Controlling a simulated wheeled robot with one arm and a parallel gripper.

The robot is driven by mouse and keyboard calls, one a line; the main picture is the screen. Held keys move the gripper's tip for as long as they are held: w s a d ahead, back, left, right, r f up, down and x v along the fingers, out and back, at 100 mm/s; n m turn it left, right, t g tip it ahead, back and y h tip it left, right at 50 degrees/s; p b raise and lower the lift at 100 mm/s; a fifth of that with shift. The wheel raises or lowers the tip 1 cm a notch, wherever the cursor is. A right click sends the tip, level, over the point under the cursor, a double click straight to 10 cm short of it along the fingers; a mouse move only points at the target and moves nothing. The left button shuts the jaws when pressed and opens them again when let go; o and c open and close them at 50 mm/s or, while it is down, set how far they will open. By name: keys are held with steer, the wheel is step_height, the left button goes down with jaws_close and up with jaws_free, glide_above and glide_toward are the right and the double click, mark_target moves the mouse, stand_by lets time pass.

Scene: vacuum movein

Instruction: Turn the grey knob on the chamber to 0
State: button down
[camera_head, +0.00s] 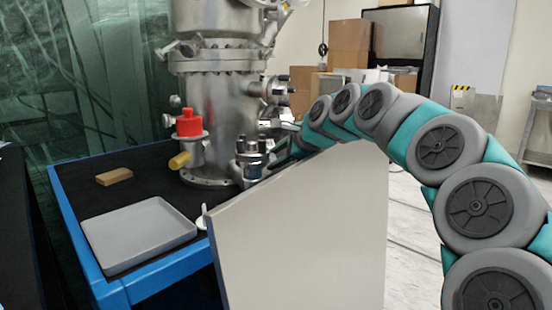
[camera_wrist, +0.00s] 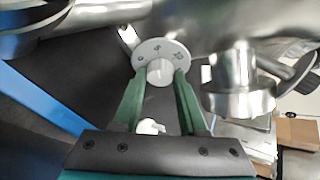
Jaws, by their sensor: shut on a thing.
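The grey knob (camera_wrist: 159,72) sits on a round pale dial plate (camera_wrist: 160,50) with small dark marks along its rim. The marks look like numbers, but I cannot read them surely, nor which one the knob points at. My gripper (camera_wrist: 161,76) has its two green fingers on either side of the knob and is shut on it. The metal chamber (camera_head: 222,110) stands upright on the table in the head view; its metal also shows in the wrist view (camera_wrist: 215,18). In the head view the gripper and the knob are hidden behind the chamber fittings and a panel.
The blue-edged table (camera_head: 165,281) holds a grey tray (camera_head: 140,232), a tan block (camera_head: 114,176) and a red knob (camera_head: 188,123) on a fitting. A pale panel (camera_head: 305,235) stands in front of my arm. Metal fittings (camera_wrist: 240,85) lie close right of my fingers.

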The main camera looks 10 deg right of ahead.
steer(key=shift+c, duration=2.2)
jaws_free()
